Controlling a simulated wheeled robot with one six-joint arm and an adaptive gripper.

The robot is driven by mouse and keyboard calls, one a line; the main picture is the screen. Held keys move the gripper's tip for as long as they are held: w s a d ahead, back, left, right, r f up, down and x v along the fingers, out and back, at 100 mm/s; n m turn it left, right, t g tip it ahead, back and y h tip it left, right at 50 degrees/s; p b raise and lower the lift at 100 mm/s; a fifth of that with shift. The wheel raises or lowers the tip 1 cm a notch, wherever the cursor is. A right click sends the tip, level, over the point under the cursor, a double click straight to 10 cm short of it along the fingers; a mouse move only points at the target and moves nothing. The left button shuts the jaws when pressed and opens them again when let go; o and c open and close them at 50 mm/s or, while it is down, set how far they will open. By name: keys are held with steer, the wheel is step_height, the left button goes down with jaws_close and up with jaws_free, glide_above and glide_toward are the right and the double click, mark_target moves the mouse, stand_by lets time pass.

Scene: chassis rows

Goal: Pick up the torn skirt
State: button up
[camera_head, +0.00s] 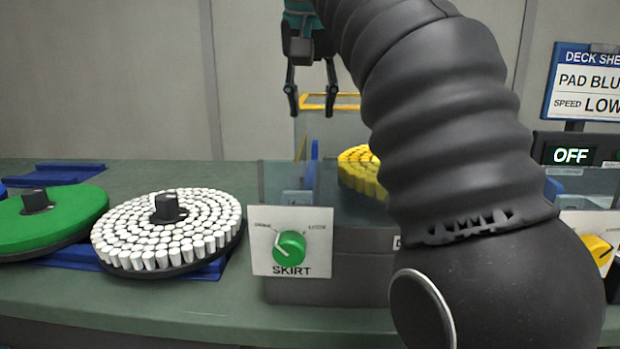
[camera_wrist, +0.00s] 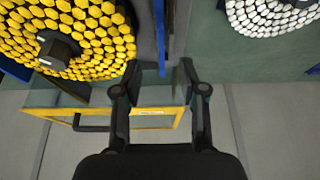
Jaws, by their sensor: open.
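My gripper (camera_head: 311,103) hangs fingers-down in the air at top centre, above and behind the bench. Its two fingers are apart with nothing held between them. In the wrist view my open gripper (camera_wrist: 161,72) points toward a narrow dark strip and blue edge (camera_wrist: 160,40) between the yellow and white pad discs. A label panel reading SKIRT (camera_head: 290,242), with a green knob, stands at the bench front. Clear guard panels (camera_head: 278,185) rise behind it. I cannot tell which piece is the torn skirt, and no tear is visible.
A yellow-padded disc (camera_head: 358,170) sits partly behind my arm. A white-padded disc (camera_head: 150,238) and a green disc (camera_head: 60,212) lie at left on the bench. A yellow frame (camera_head: 330,101) stands behind. A display reads OFF (camera_head: 571,155) at right.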

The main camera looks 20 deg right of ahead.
mark_target(313, 157)
steer(key=x, duration=0.6)
steer(key=shift+b+x, duration=0.7)
steer(key=shift+x, duration=2)
steer(key=shift+s+a, duration=0.1)
steer(key=shift+s, duration=0.1)
jaws_close()
